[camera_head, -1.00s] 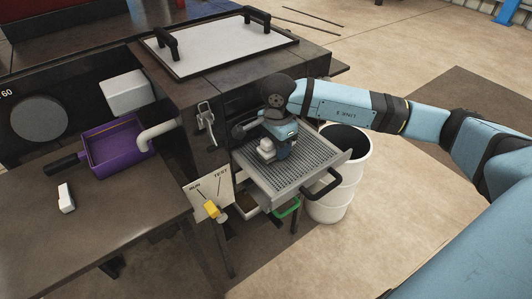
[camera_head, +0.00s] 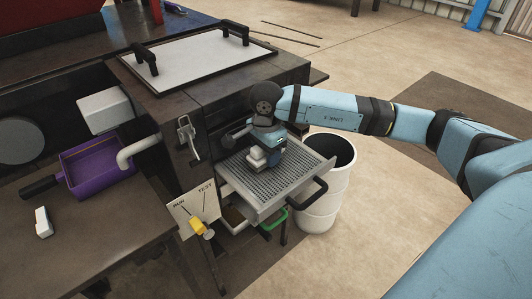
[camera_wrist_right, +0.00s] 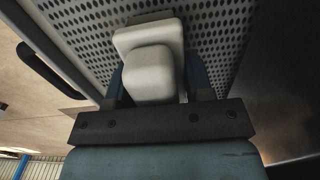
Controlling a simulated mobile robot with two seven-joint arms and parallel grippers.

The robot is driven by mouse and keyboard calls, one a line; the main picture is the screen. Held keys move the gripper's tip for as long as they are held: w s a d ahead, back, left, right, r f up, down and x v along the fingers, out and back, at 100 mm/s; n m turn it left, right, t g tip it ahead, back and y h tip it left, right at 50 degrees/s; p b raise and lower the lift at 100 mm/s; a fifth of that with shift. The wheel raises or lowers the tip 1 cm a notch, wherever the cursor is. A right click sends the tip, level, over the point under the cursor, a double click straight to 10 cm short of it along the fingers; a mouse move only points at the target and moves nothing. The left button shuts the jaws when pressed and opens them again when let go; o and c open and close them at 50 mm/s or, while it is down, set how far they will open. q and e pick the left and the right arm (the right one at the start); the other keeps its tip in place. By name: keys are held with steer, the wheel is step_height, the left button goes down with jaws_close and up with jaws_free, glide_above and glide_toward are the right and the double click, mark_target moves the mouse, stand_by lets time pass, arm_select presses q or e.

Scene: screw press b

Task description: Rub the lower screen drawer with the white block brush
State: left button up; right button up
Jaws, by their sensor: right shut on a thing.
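The lower screen drawer (camera_head: 285,187) is pulled out of the machine's front, and its perforated plate and black handle show. My right gripper (camera_head: 265,158) is over the drawer's back half, shut on the white block brush (camera_head: 257,156). In the right wrist view the brush (camera_wrist_right: 152,72) sits between the fingers, against or just above the perforated screen (camera_wrist_right: 225,30); I cannot tell whether it touches. My left gripper is not in view.
A white barrel (camera_head: 325,190) stands right of the drawer. A purple tray (camera_head: 95,165) and a small white block (camera_head: 43,222) are on the left table. A RUN/TEST lever (camera_head: 200,228) and a green-handled drawer (camera_head: 273,219) are below.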

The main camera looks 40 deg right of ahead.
mark_target(253, 160)
steer(key=shift+f+b, duration=0.5)
steer(key=shift+f, duration=0.1)
stand_by(0.5)
steer(key=shift+s+a+f, duration=0.1)
steer(key=shift+s+a, duration=0.05)
steer(key=shift+a, duration=1)
steer(key=shift+s+a+f, duration=0.1)
steer(key=shift+s+a, duration=0.05)
steer(key=shift+a, duration=1)
steer(key=shift+r, duration=0.1)
steer(key=shift+r, duration=0.7)
steer(key=shift+w+d, duration=0.1)
steer(key=shift+w+d+p, duration=0.2)
steer(key=shift+d+p, duration=0.55)
steer(key=shift+d, duration=1.5)
